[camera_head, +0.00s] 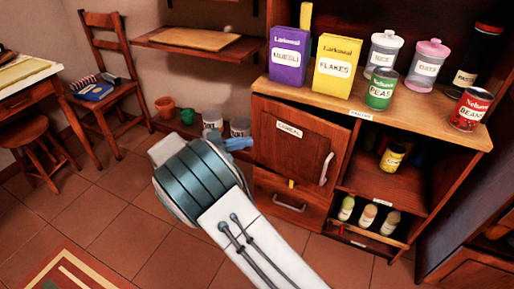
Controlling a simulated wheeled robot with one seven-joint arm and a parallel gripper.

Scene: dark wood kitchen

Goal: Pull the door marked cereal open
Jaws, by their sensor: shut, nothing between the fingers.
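The door marked cereal (300,148) is a brown wood panel at the lower left of the cabinet. Its white label (289,130) is near the top, and a pale upright handle (326,169) is on its right side. The door looks shut or nearly so; I cannot tell if there is a small gap. My gripper (241,147) shows as small blue parts past my teal-banded wrist, by the door's left edge and well left of the handle. It is shut and empty. My wrist hides part of it, and contact with the door cannot be told.
The counter (400,108) above holds a purple muesli box (289,58), a yellow flakes box (336,68), jars and cans. Open shelves with bottles (367,215) are right of the door. A drawer (287,202) is below it.

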